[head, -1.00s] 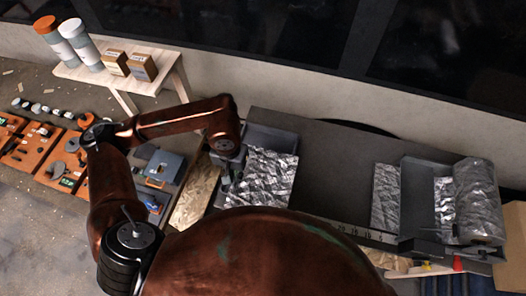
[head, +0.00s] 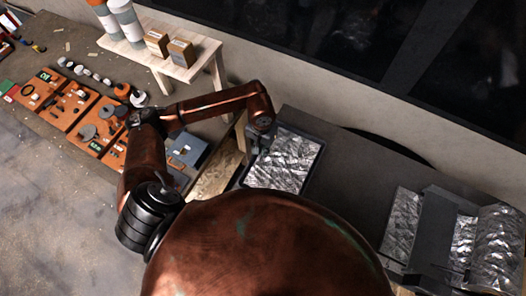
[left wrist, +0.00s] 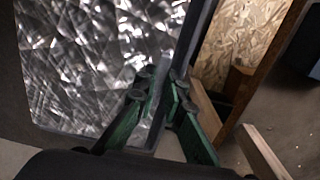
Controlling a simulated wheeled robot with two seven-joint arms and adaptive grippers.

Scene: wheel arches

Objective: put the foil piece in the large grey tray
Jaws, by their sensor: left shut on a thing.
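The foil piece (head: 287,162) is a crinkled silver sheet. In the head view it lies within the outline of the large grey tray (head: 318,160), near the left end of the dark bench. It also fills much of the left wrist view (left wrist: 95,60). My left gripper (left wrist: 161,92) is shut at the edge of the foil, beside the tray's wall (left wrist: 198,38). The fingers partly hide the held edge. In the head view the left gripper (head: 253,153) is at the tray's left side. My right gripper is not in view.
Another foil sheet (head: 401,220) lies on the bench to the right, near a grey dispenser with a foil roll (head: 497,245). A wooden stand (head: 178,67) with boxes and tubes is behind left. Orange trays with parts stand at left. The bench middle is clear.

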